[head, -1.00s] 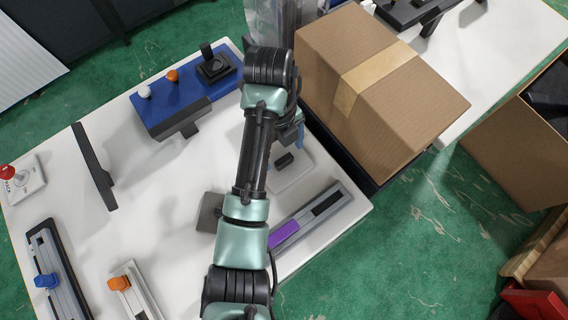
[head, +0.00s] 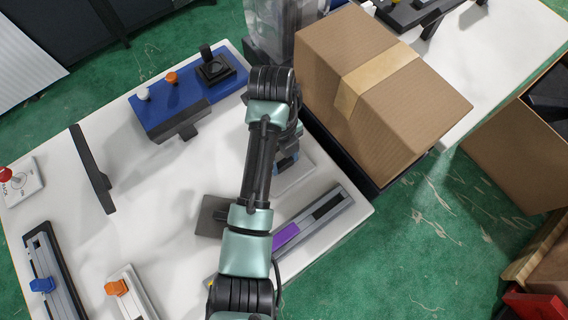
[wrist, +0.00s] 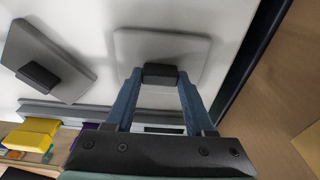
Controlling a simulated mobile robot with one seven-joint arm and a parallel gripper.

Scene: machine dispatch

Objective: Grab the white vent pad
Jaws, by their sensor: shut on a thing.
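The white vent pad (wrist: 195,55) is a pale square plate with a small black handle (wrist: 160,74). It is on the white table, and its edge also shows in the head view (head: 297,178). My gripper (wrist: 160,76) is shut on the black handle, with one blue finger on each side. In the head view my gripper (head: 287,160) hides the handle and part of the pad. I cannot tell whether the pad is still touching the table.
A grey pad (wrist: 38,42) with a black handle lies to the left in the wrist view. A slider rail with a purple part (head: 287,234) is close to the white pad. A large cardboard box (head: 400,110) stands at the right. A blue control panel (head: 160,119) is at the back left.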

